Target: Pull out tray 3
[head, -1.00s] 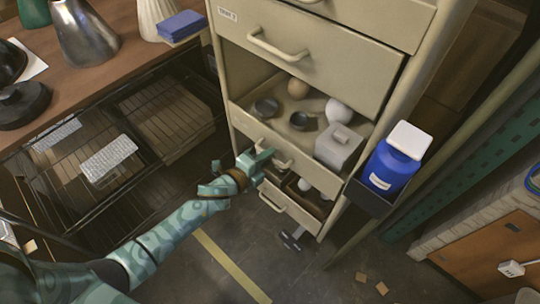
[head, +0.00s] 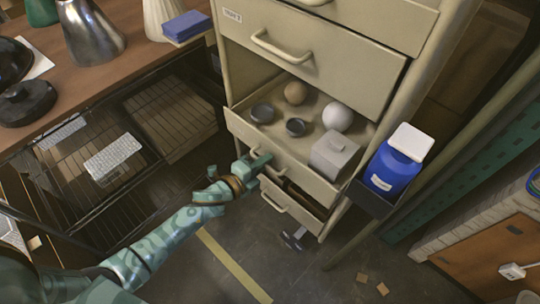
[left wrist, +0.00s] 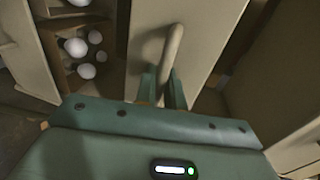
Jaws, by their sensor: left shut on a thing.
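A cream metal cabinet holds several drawers. One drawer (head: 290,170) is pulled partly out. Inside it are a white ball (head: 337,117), a tan ball (head: 295,92), two dark cups (head: 262,113) and a grey box (head: 334,155). My left gripper (head: 257,163) is shut on this drawer's handle at its front. In the left wrist view the handle (left wrist: 172,45) runs between the two fingers of the gripper (left wrist: 162,88). No readable number shows on this drawer. My right gripper is out of view.
Above is a closed drawer (head: 310,60) with a small label. Below is another drawer (head: 290,208), partly covered by the pulled one. A wooden bench (head: 110,60) and wire racks (head: 100,165) stand left.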

